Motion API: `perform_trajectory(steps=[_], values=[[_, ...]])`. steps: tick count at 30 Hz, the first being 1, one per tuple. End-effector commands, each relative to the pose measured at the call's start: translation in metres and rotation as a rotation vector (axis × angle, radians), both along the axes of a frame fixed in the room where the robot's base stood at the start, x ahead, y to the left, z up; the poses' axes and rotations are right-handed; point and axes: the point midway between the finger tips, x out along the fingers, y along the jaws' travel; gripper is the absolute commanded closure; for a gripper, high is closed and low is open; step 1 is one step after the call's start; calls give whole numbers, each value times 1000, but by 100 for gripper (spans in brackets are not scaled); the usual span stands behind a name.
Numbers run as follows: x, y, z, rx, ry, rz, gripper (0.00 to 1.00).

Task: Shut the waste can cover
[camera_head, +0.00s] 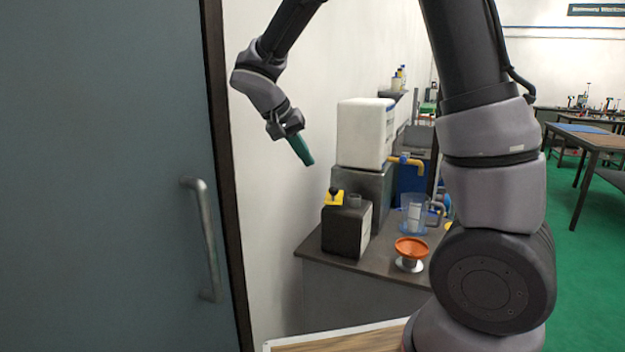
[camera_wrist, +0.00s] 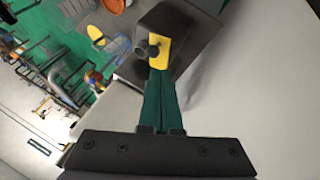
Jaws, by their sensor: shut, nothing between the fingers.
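The waste can looks to be the dark box-shaped can (camera_head: 345,232) with a pale label side, standing on the grey counter. On its top a yellow cover (camera_head: 333,199) with a black knob stands raised beside a short grey neck (camera_head: 355,201), which looks uncovered. In the wrist view the yellow cover (camera_wrist: 160,52) shows just beyond my fingertips, with the neck (camera_wrist: 142,50) left of it. My gripper (camera_head: 309,161) has green fingers, shut and empty. It points down to the right, above and left of the can, apart from it. The wrist view also shows the shut fingers (camera_wrist: 160,76).
A white tank (camera_head: 364,133) with a yellow tap stands on a grey block behind the can. A clear jug (camera_head: 413,214) and an orange bowl (camera_head: 411,247) on a stand are to the right. A door (camera_head: 100,180) and white wall border the left. The air around my gripper is clear.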

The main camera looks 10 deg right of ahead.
Motion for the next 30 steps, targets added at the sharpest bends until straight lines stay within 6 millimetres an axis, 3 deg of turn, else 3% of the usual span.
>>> perform_trajectory(steps=[5, 19, 30], values=[[6, 1, -10, -22, -10, 2, 100], [26, -39, -74, -22, -8, 3, 100], [30, -46, -86, -19, -10, 3, 100]])
